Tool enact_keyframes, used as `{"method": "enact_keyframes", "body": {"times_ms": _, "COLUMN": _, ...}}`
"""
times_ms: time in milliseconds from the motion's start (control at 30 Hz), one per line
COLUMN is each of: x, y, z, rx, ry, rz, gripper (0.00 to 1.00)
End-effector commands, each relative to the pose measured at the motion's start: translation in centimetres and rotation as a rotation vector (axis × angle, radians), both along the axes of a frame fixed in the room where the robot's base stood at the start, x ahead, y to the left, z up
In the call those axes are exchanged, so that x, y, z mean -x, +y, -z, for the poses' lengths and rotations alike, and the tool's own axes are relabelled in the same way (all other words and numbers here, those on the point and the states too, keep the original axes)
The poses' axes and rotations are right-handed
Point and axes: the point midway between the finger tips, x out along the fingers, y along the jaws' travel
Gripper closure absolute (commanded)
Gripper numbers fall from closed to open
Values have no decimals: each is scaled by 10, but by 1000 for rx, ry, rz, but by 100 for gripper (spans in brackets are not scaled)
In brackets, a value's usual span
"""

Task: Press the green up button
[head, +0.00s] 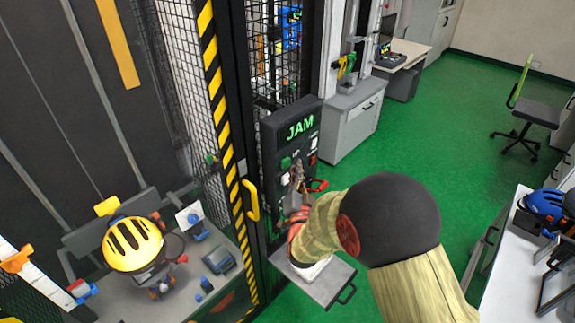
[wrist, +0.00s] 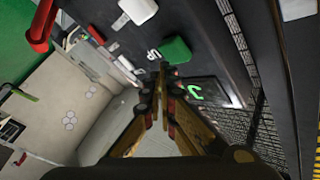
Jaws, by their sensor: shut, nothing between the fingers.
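The black control panel (head: 270,139) stands upright beside the tower's door frame, with a lit green "JAM" display (head: 300,128) at its top. The green button (wrist: 176,50) shows in the wrist view next to a small white "up" label (wrist: 153,54); in the head view a small green patch (head: 286,162) shows on the panel's left side. My gripper (wrist: 163,72) is shut and empty, its tips just below the green button in the wrist picture. I cannot tell whether they touch the panel. In the head view my gripper (head: 297,178) covers part of the panel's middle.
A white button (wrist: 137,11) and a red handle (wrist: 42,25) are on the same panel. A yellow door handle (head: 251,200) is to the panel's left. A grey tray with a handle (head: 330,283) is below my arm. Green floor lies open to the right.

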Motion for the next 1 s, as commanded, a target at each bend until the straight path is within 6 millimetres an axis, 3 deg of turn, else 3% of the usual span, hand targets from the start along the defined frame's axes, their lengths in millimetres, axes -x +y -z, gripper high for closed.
{"method": "enact_keyframes", "body": {"times_ms": 1000, "x": -5, "y": 7, "z": -1, "rx": 0, "ry": 0, "rz": 0, "gripper": 100}}
